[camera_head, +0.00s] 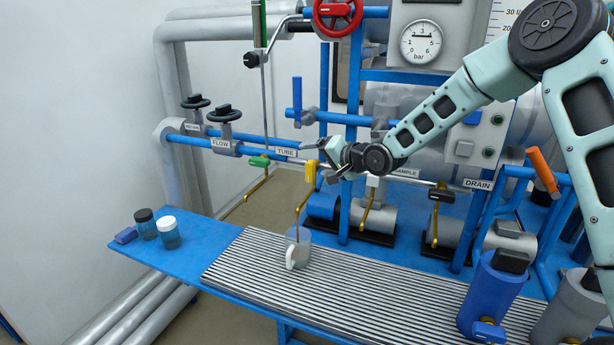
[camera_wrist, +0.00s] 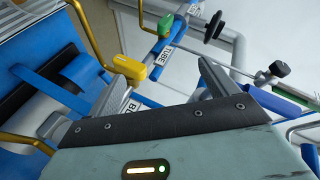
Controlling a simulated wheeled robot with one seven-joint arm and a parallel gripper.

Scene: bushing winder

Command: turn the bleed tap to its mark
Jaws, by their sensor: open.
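The tap with a yellow handle (camera_head: 311,171) sits on the pipe above a brass spout; it also shows in the wrist view (camera_wrist: 130,67). A label (camera_wrist: 131,106) beginning "BL" is near it, partly hidden by my gripper. My gripper (camera_head: 314,160) is open and empty, close to the right of the yellow handle in the head view. In the wrist view, my gripper (camera_wrist: 162,84) has its fingers spread, with the yellow handle beyond them. I cannot tell whether they touch it. I cannot make out the tap's mark.
A green-handled tap (camera_head: 259,161) is left of the yellow one. A cup (camera_head: 297,249) stands under the brass spout on the ribbed tray (camera_head: 230,262). A blue upright lever (camera_head: 297,98) rises behind. Two small jars (camera_head: 168,232) stand on the blue bench at left.

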